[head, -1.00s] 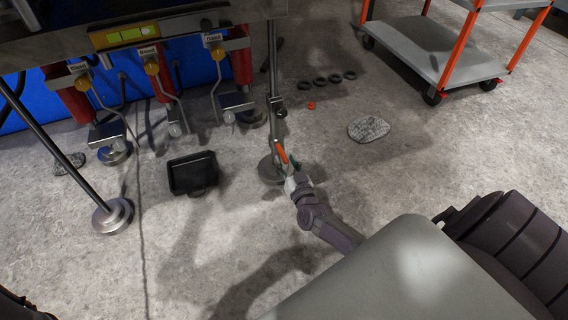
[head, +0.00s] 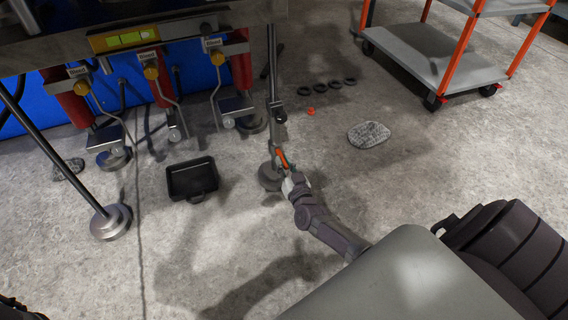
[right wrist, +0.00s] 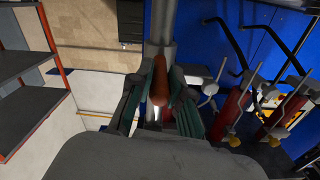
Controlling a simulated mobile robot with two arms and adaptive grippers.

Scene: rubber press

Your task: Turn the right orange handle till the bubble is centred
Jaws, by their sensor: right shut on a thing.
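The right orange handle (head: 282,158) is on the lower part of the machine's right leg (head: 272,85), just above its round foot (head: 268,178). My right gripper (head: 287,172) is shut on this handle. In the right wrist view the orange handle (right wrist: 160,84) stands between my two fingers, against the grey leg. The yellow-green bubble level (head: 126,37) is on the machine's front edge. The bubble itself is too small to place. My left gripper is not in view.
A black tray (head: 193,180) lies on the floor left of the leg. Pedals with red cylinders (head: 240,70) hang under the machine. A grey stone (head: 368,135), several black rings (head: 335,83) and an orange-framed cart (head: 430,55) are to the right.

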